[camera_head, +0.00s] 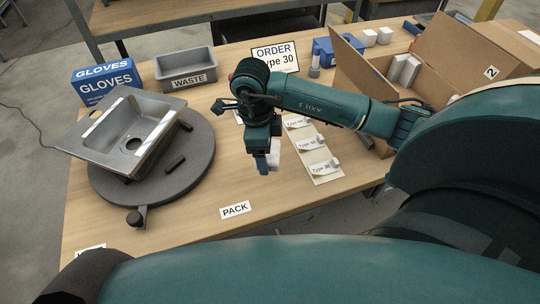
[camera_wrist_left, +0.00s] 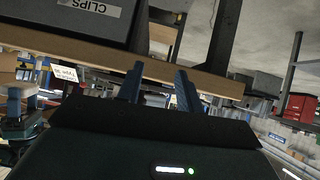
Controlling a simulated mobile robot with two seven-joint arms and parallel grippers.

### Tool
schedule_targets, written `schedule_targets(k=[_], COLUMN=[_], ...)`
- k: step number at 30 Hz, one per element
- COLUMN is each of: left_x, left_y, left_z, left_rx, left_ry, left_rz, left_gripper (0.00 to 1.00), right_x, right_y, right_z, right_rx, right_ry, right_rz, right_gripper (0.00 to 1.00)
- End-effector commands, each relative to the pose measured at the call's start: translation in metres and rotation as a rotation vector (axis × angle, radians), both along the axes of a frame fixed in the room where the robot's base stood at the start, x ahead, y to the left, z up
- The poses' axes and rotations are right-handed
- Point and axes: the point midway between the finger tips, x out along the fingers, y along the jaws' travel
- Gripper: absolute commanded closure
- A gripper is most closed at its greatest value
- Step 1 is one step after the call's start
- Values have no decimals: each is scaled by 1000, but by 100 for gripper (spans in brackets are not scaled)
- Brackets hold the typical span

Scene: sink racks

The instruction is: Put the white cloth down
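My right gripper (camera_head: 266,164) hangs over the middle of the table, pointing down, on the arm that comes in from the right. A small white piece, which looks like the white cloth (camera_head: 275,153), shows at its fingers, and the gripper appears shut on it. The arm hides part of it. My left gripper (camera_wrist_left: 160,88) shows only in the left wrist view. Its two fingers are apart with nothing between them.
A grey sink (camera_head: 128,137) sits tilted on a round dark turntable (camera_head: 197,160) at left. A grey WASTE bin (camera_head: 186,68), a blue GLOVES box (camera_head: 108,82), a label sheet (camera_head: 322,172) and an open cardboard box (camera_head: 437,88) stand around. The table by the PACK label (camera_head: 235,210) is clear.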

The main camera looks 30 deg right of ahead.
Motion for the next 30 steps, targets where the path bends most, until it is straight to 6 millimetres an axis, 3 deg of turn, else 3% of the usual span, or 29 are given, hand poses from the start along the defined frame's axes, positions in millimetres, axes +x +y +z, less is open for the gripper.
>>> schedule_targets(k=[6,15,19,24,30], left_x=[1,6,7,7,7], left_y=[-5,-11,-13,-16,-16], left_z=[-9,-12,-11,-10,-10], left_rx=[-23,-45,-53,-59,-59], left_ry=[-20,-55,-66,-74,-72], left_rz=[-3,-11,-17,-23,-23], left_gripper=[64,64,64,64,64], right_x=[11,20,22,23,22], right_y=[-12,-27,-31,-33,-33], right_z=[0,6,9,9,-24], right_rx=[2,1,0,-3,-7], right_ry=[-1,-1,0,1,5], right_rz=[-673,-1515,-1756,-1912,-1939], right_gripper=[64,64,64,65,65])
